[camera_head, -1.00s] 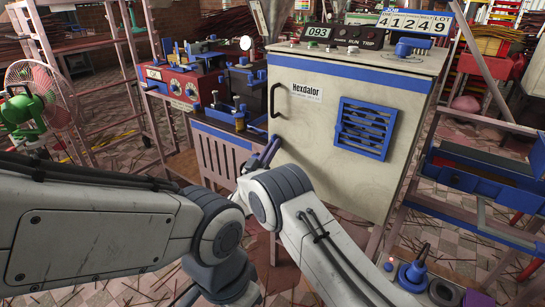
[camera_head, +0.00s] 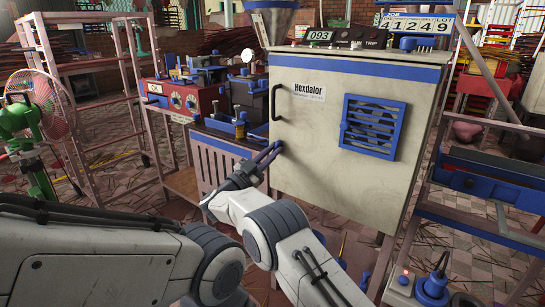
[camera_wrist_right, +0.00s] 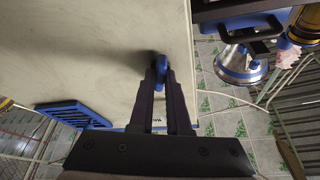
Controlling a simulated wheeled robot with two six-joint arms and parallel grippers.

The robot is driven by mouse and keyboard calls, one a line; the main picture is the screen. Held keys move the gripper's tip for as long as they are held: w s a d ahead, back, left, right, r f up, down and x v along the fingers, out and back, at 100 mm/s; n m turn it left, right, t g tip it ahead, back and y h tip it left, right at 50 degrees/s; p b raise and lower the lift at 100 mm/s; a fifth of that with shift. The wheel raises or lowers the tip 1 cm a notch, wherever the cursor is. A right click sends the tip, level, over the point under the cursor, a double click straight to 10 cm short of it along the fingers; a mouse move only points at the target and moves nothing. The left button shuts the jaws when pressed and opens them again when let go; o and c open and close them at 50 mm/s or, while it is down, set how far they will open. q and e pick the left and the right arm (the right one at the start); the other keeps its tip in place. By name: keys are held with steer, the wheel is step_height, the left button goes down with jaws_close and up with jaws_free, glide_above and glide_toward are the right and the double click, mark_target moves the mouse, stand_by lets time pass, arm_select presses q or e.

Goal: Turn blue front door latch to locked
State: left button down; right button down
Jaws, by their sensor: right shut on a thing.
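The cream cabinet door (camera_head: 330,150) with a blue top band and a "Hexdalor" label is closed. The blue front door latch (camera_wrist_right: 162,72) is at the door's left edge, below the dark handle (camera_head: 276,103); in the head view it is a small blue piece (camera_head: 279,146). My right gripper (camera_head: 270,152) reaches it from the lower left. In the right wrist view the two dark fingers (camera_wrist_right: 162,85) are shut on the latch, one on each side, and hide part of it. The latch's exact angle is hard to tell. My left gripper is not in view.
A blue louvred vent (camera_head: 372,127) is on the door. A workbench with blue and red tools (camera_head: 190,98) stands left of the cabinet. A fan (camera_head: 45,105) is at far left. A metal bench (camera_head: 490,185) is at right.

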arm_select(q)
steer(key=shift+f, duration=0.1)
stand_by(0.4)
arm_select(e)
steer(key=c, duration=0.9)
jaws_free()
